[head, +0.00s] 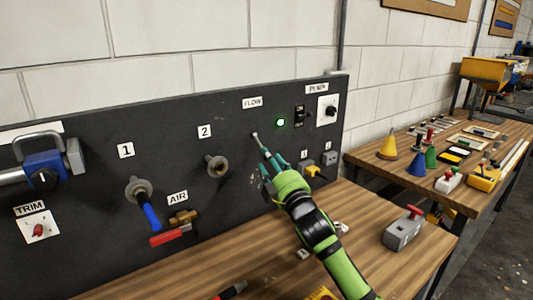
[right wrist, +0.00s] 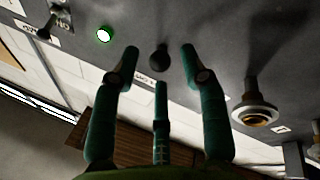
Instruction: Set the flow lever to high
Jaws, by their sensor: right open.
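The flow lever (head: 256,139) sticks out of the dark panel below the FLOW label (head: 252,102). In the right wrist view its dark rounded end (right wrist: 160,58) sits between my spread fingertips. My right gripper (head: 266,168) is just below and in front of the lever in the head view, with its teal fingers toward the panel. The right gripper also shows in the wrist view (right wrist: 158,68), open, with a gap on both sides of the lever's end. Whether any finger touches the lever cannot be told. My left gripper is not in view.
A lit green lamp (head: 280,122) and a PUMP switch (head: 299,115) are right of the lever. A round fitting (head: 216,166) under label 2 and a red AIR valve handle (head: 170,239) are left. A grey box with a red knob (head: 403,231) stands on the bench.

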